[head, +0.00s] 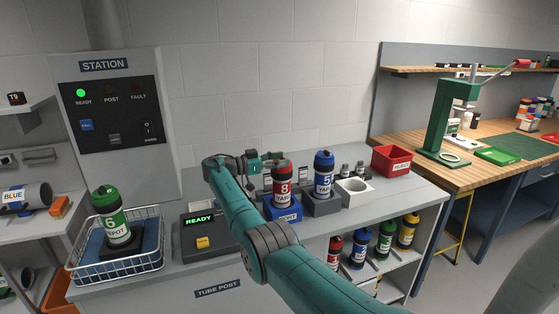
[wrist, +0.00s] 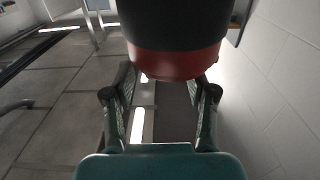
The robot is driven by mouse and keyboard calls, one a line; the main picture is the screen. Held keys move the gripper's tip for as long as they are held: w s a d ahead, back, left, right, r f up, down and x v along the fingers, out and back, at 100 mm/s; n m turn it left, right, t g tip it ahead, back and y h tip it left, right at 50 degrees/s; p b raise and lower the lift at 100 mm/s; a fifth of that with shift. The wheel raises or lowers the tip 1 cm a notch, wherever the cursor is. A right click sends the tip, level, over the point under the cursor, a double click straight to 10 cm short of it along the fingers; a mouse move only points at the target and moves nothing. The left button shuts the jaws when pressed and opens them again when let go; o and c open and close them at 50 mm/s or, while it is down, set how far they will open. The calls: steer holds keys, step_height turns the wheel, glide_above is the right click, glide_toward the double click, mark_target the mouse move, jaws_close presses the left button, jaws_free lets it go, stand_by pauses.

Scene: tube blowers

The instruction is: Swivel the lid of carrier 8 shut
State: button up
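Carrier 8 (head: 282,190) is a red tube with a white band marked 8 and YARD. It stands upright in a blue block (head: 283,212) on the station's counter. My gripper (head: 264,160) is at the height of its top, just left of and partly behind it in the head view. In the wrist view, a black and red end of a carrier (wrist: 178,52) fills the upper middle, beyond the fingers. My gripper's fingers (wrist: 168,82) are spread with a gap between them. I cannot tell whether they touch the carrier, nor how the lid is turned.
Blue carrier 5 (head: 323,176) stands close on the right in a grey block. Green carrier 6 (head: 111,216) stands in a wire basket (head: 117,266) at left. A READY box (head: 205,238), a white cup block (head: 353,191) and a red bin (head: 393,161) share the counter.

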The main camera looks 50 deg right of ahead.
step_height(320, 180, up, 10)
stand_by(0.7)
stand_by(0.5)
